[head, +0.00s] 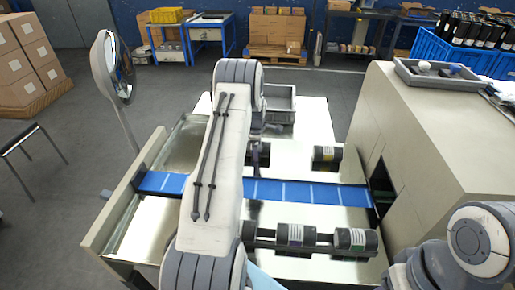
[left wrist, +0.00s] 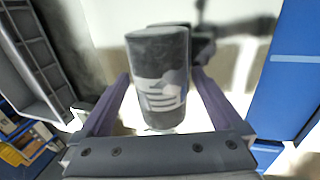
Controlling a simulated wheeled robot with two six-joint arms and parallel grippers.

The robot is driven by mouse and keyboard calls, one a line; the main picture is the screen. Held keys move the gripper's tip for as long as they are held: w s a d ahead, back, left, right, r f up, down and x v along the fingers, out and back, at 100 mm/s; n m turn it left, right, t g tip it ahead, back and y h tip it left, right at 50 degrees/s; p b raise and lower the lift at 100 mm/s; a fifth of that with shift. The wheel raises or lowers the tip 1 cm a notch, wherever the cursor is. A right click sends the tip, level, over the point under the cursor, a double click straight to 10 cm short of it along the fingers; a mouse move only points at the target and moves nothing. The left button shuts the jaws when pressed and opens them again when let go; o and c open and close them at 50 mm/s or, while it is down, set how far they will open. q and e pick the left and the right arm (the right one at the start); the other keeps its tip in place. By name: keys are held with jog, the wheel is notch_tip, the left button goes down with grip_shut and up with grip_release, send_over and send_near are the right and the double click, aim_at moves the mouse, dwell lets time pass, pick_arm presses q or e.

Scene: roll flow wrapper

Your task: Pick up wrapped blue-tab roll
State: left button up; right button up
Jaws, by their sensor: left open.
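In the left wrist view a dark wrapped roll (left wrist: 158,85) with a pale label stands between the two fingers of my left gripper (left wrist: 160,78). The fingers are apart, one on each side of it, and I see gaps at their sides. In the head view my left gripper (head: 257,152) is beside a dark roll, mostly hidden by my arm, behind the blue belt (head: 300,192). A roll with a yellow tab (head: 327,158) lies to its right. My right arm shows at the lower right; its gripper is out of view.
Several dark rolls (head: 296,236) lie in front of the belt, one with a green mark. A grey crate (head: 280,103) stands at the table's back. A beige machine housing (head: 425,140) with a grey tray (head: 440,75) on top bounds the right. A round mirror (head: 112,65) stands at the left.

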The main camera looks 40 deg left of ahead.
pick_arm(q)
jog(key=shift+r, duration=0.1)
grip_shut()
